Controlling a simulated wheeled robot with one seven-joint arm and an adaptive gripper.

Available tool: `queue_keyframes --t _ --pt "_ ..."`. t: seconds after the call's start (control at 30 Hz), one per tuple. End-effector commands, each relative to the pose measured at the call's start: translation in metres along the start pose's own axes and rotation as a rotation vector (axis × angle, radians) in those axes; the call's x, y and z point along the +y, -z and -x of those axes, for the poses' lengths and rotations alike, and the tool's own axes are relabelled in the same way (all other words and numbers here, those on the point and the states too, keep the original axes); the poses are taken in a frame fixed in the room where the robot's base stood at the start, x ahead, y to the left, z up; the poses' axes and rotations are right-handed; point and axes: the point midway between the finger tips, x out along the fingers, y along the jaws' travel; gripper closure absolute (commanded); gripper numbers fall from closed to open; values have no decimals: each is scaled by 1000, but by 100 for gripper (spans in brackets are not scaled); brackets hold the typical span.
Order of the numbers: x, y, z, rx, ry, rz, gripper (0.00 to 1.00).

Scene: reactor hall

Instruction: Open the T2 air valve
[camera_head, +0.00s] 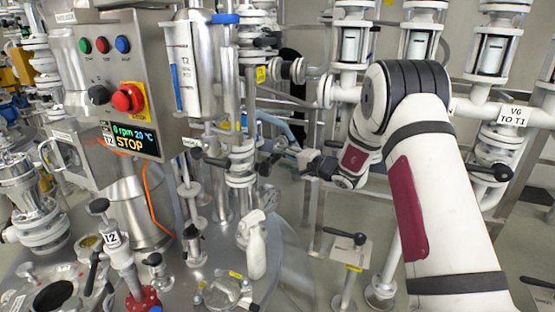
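My gripper (281,146) is at the end of my white arm, which reaches in from the right to the middle of the view. Its fingers are small and dark against the pipework, close to a black valve lever (268,165) on a vertical pipe. I cannot tell whether they touch it or whether they are open. A metal cylinder labelled T2 (190,68) stands to the left, and a T2 tag (112,240) is on a pipe at the lower left. No label that I can read marks the air valve.
A control panel (140,100) with a red stop button (127,97) and a "STOP" display stands at the left. A lever valve (345,237) stands low in the middle. Pipes labelled "V6 TO T1" (513,115) run at the right. Dense pipework leaves little free room around my gripper.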

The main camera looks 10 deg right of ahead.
Motion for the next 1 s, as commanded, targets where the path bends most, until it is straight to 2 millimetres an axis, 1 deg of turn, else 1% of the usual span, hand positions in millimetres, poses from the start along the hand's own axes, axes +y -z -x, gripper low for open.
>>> queue_keyframes --t 0.03,0.2,0.33,0.6,0.77,0.8,1.0 --pt "1 -1 -9 -2 0 1 61" --pt "0 0 -26 -1 0 0 61" --pt "0 0 -31 0 0 0 61" --pt "0 0 -32 0 0 0 61" --pt "0 0 -32 0 0 0 98" --pt "0 0 -32 0 0 0 100" --pt "0 0 -32 0 0 0 100"
